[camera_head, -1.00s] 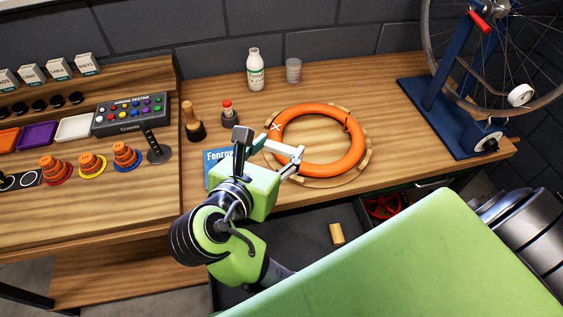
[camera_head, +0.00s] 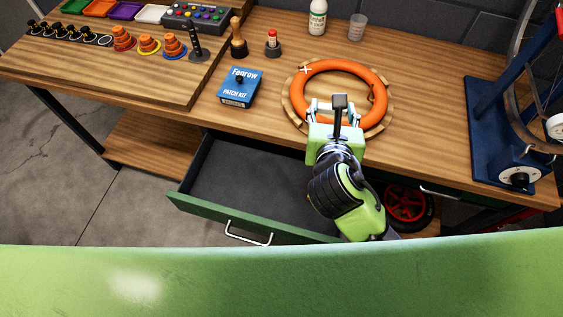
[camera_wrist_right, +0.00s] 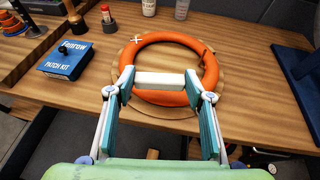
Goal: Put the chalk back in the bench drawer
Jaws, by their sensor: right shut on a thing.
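A white stick of chalk (camera_wrist_right: 160,78) lies crosswise between the fingertips of my right gripper (camera_wrist_right: 159,84) in the wrist view. The gripper is shut on it, in front of the orange ring (camera_wrist_right: 212,70). In the head view my right gripper (camera_head: 335,104) is over the ring's near side; the chalk is hard to make out there. The ring bears a white X mark at its upper left. The bench drawer (camera_head: 245,180) is open below the bench edge, left of my right forearm; its visible floor is bare and dark. My left gripper is not in view.
A blue patch kit box (camera_head: 239,87) lies left of the ring. A bottle (camera_head: 317,18) and a clear cup (camera_head: 357,27) stand behind. A blue wheel stand (camera_head: 500,140) is at the right.

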